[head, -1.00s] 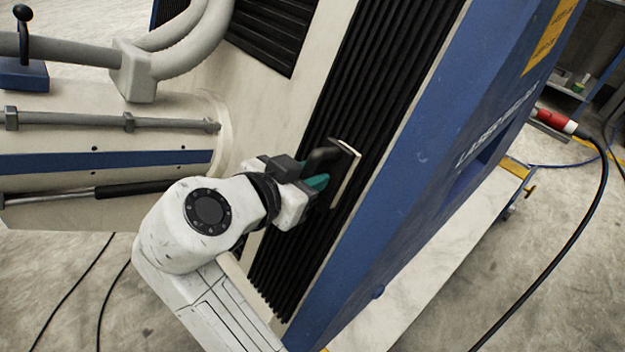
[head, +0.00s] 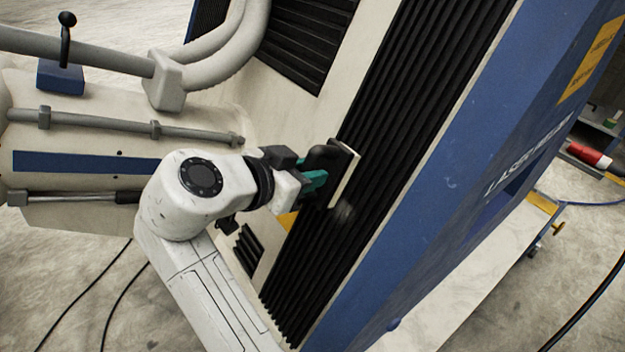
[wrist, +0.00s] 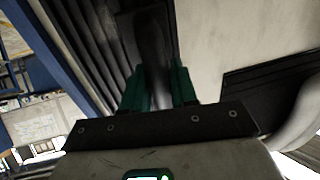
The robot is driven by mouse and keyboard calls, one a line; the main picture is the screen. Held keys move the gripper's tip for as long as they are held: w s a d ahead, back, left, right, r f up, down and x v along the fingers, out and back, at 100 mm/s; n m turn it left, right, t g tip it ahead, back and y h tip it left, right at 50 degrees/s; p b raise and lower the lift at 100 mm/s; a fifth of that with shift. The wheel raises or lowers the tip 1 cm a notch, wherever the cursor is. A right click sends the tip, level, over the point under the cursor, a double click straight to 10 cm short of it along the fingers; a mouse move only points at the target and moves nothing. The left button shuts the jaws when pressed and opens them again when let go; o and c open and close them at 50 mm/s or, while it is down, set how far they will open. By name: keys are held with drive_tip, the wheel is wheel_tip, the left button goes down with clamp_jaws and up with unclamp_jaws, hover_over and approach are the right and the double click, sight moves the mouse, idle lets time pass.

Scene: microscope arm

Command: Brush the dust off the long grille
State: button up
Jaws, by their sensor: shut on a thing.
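The long grille (head: 402,120) is a tall panel of black ribs running diagonally down the machine's side in the head view. A faint grey patch of dust (head: 345,213) shows on its ribs just below the brush. My gripper (head: 316,180) has green fingers and is shut on the handle of a brush (head: 322,158) with a black body and a pale edge strip. The brush is at the grille's left side; I cannot tell whether it touches the ribs. In the wrist view, the dark brush handle (wrist: 152,50) stands between my gripper's fingers (wrist: 160,90).
A shorter black grille (head: 305,45) lies to the upper left. Grey pipes (head: 95,55) and a pale cylinder (head: 70,120) stand left of my arm. A blue panel edge (head: 450,180) borders the long grille on the right. Cables lie on the floor.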

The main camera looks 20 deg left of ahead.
drive_tip(key=shift+w+a+f+b, duration=0.7)
drive_tip(key=shift+a+f+b, duration=0.35)
drive_tip(key=shift+a+b, duration=0.5)
drive_tip(key=s+d+p, duration=0.4)
drive_tip(key=s+d, duration=0.4)
drive_tip(key=d, duration=0.2)
drive_tip(key=shift+p, duration=0.3)
idle(0.7)
drive_tip(key=shift+d, duration=0.1)
drive_tip(key=a+p+v, duration=0.1)
drive_tip(key=p+v, duration=0.1)
drive_tip(key=v, duration=0.4)
drive_tip(key=shift+w, duration=0.25)
drive_tip(key=shift+a+r, duration=0.1)
drive_tip(key=shift+r, duration=0.05)
